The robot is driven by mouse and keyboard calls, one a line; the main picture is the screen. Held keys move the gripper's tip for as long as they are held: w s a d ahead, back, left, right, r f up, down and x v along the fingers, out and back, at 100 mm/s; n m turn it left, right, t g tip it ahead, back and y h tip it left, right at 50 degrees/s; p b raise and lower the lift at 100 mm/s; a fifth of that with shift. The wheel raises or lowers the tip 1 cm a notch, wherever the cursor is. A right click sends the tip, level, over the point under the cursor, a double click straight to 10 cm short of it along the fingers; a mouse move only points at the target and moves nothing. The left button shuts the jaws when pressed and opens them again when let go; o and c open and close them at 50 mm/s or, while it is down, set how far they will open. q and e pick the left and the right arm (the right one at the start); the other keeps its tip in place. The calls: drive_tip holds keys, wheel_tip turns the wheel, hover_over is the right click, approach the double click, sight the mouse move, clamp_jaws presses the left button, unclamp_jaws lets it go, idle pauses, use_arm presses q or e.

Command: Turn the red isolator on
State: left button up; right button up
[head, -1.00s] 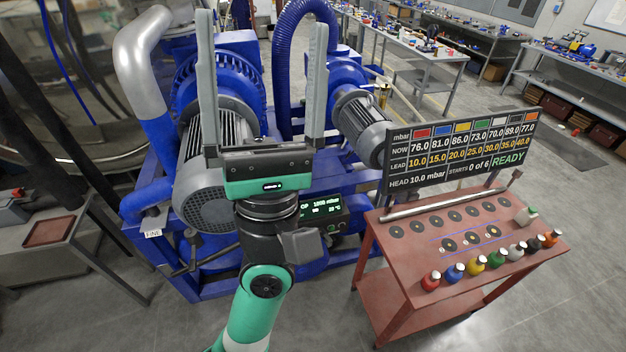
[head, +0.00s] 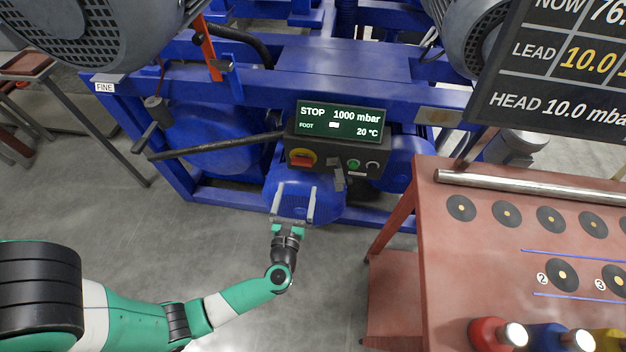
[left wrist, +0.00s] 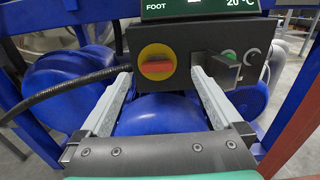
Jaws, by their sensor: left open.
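The red isolator (head: 302,158) is a red handle on a yellow disc at the left of a dark control box (head: 340,172) on the blue pump frame. In the left wrist view the isolator (left wrist: 157,66) shows its red handle lying about level, ahead of the fingers and left of centre. My left gripper (head: 292,192) is open and empty, below and in front of the box, apart from the isolator. In the left wrist view its fingers (left wrist: 164,73) spread either side of the isolator's line. My right gripper is not seen.
The display (head: 340,122) above reads STOP, 1000 mbar, 20 °C. A grey lever-like part (head: 338,176) sticks out right of the isolator, beside a green button (head: 353,164). A black bar (head: 215,146) runs in from the left. A red table (head: 450,270) stands at right.

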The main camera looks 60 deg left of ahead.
sight(301, 164)
use_arm(q)
drive_tip(key=w+a+f+b, duration=0.1)
drive_tip(key=a, duration=0.2)
drive_tip(key=w+a+b, duration=0.1)
drive_tip(key=w+a, duration=0.1)
drive_tip(key=w+a+f+b, duration=0.1)
drive_tip(key=w+a, duration=0.1)
drive_tip(key=a, duration=0.1)
drive_tip(key=shift+w+a+f, duration=0.2)
drive_tip(key=shift+a+f, duration=0.15)
drive_tip(key=shift+w+a+r, duration=0.1)
drive_tip(key=shift+w+a, duration=0.15)
drive_tip(key=shift+a, duration=0.1)
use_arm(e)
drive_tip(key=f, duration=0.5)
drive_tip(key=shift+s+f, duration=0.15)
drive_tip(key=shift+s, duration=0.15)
use_arm(q)
drive_tip(key=c, duration=1.1)
